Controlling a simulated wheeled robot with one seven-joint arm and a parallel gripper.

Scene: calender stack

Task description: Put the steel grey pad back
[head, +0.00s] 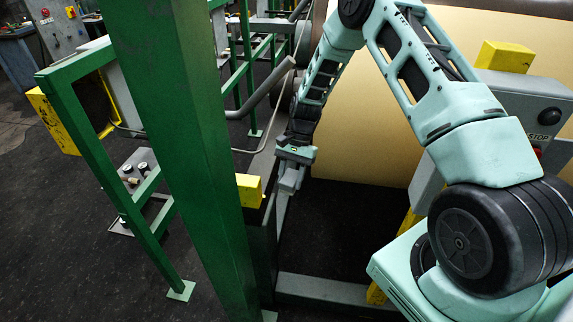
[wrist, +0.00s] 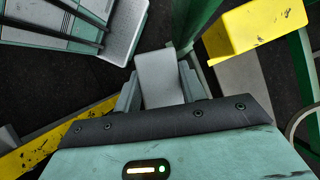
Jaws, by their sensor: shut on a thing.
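In the wrist view the steel grey pad (wrist: 160,78) is a plain, flat grey piece between the two fingers of my gripper (wrist: 158,88). The gripper is shut on it, and the pad's far end sticks out past the fingertips. In the head view my gripper (head: 291,178) points down beside the thick green post, at its right. No place for the pad can be told for sure in either view.
A green post (head: 185,150) stands close left of the gripper, with a yellow block (head: 249,190) near it. A large cream roll (head: 385,110) fills the back right. A grey box with a stop button (head: 538,117) is at right. A low tray of small items (head: 135,170) stands left.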

